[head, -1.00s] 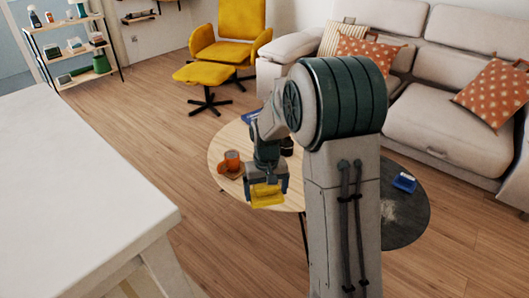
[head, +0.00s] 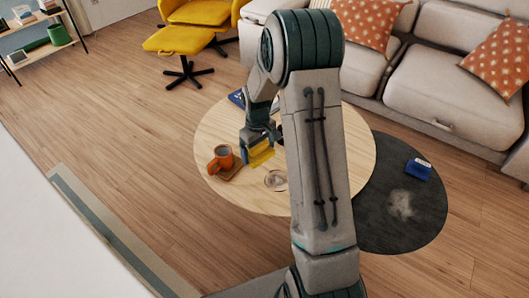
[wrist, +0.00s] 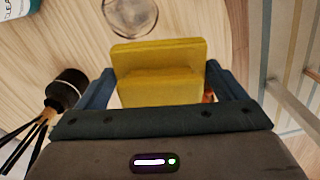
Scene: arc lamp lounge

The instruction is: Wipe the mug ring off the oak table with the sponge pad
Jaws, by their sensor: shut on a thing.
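My gripper (head: 260,142) is shut on the yellow sponge pad (head: 261,154), which also fills the middle of the wrist view (wrist: 160,75). The pad is over the round oak table (head: 240,200); I cannot tell whether it touches the top. The mug ring (head: 276,180) is a dark round mark on the table, just below and right of the pad in the head view. In the wrist view the ring (wrist: 131,14) lies just beyond the pad at the top edge. My arm hides part of the table's right side.
An orange mug (head: 221,158) stands on a coaster left of the pad. A dark reed diffuser (wrist: 66,88) stands at left in the wrist view. A dark round table (head: 425,215) with a pale smudge (head: 402,204) and a blue item (head: 418,169) adjoins at right.

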